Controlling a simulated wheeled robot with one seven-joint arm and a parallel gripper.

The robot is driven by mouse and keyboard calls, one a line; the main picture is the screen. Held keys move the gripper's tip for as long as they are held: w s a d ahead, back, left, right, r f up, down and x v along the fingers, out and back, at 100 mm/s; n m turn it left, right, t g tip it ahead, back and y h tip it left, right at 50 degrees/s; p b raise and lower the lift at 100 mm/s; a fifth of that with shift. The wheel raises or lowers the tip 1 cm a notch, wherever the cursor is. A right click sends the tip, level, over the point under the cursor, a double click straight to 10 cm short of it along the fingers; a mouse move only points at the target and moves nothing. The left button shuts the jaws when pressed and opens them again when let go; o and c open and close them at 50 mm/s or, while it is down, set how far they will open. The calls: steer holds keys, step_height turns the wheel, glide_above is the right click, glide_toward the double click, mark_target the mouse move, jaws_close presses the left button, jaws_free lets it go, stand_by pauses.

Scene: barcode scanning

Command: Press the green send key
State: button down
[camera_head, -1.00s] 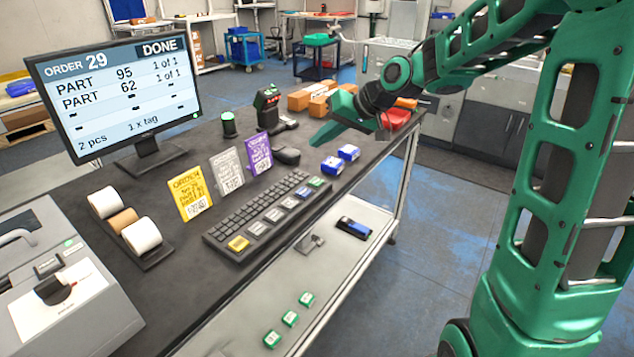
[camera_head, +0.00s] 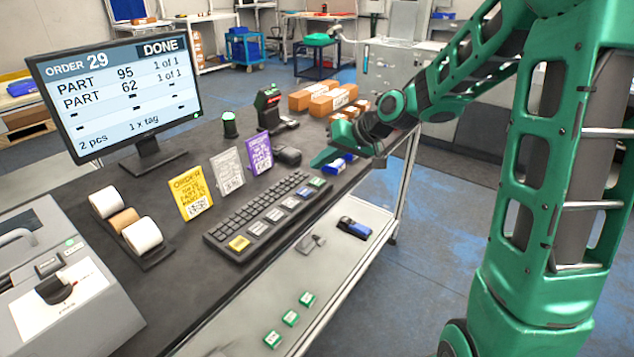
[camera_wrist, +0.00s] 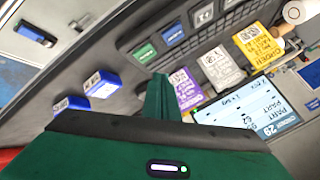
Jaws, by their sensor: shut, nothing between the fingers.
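The green send key (camera_head: 317,182) is at the far right end of the keyboard (camera_head: 262,212). In the wrist view the green key (camera_wrist: 145,53) lies just above and left of my fingertips, next to a blue key (camera_wrist: 172,34). My gripper (camera_head: 318,163) is shut and empty, above the worktop just beyond the keyboard's right end. In the wrist view its closed fingers (camera_wrist: 158,92) point up the picture, toward the keys. I see a gap between fingers and key in the pictures; the height is hard to tell.
Blue-and-white boxes (camera_wrist: 102,82) lie close to my gripper. Purple (camera_head: 259,153), grey and yellow (camera_head: 190,192) order cards stand behind the keyboard. The monitor (camera_head: 120,90) reads order 29, done. A scanner stand (camera_head: 270,105) and cardboard boxes are farther back.

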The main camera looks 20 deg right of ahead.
mark_target(321, 183)
steer(key=shift+f, duration=1.15)
stand_by(1.3)
steer(key=shift+s+f, duration=0.1)
steer(key=shift+f, duration=0.2)
steer(key=shift+f, duration=0.45)
stand_by(0.6)
steer(key=shift+r, duration=0.85)
steer(key=shift+r, duration=2.5)
